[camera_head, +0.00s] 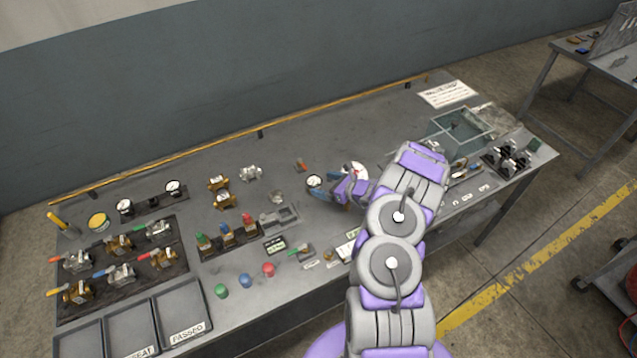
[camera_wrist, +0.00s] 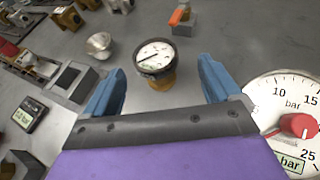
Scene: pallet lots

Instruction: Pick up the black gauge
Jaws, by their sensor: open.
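A gauge with a black rim, white dial and brass-coloured base (camera_wrist: 155,62) stands on the table in the wrist view, ahead of and between my two blue fingers. It also shows in the head view (camera_head: 314,181), just left of my gripper (camera_head: 337,188). My gripper (camera_wrist: 160,82) is open, with nothing between its fingers that touches both. The gauge looks apart from the fingers. Two other dark-rimmed gauges (camera_head: 125,207) (camera_head: 172,187) stand at the left of the table in the head view.
A large white dial with a red knob (camera_wrist: 290,125) is close at right in the wrist view. A grey fixture (camera_head: 280,218) and a silver cup-like part (camera_wrist: 99,45) are left of the gauge. An orange-handled valve (camera_wrist: 180,17) stands behind it. Valves fill the left tray (camera_head: 85,300).

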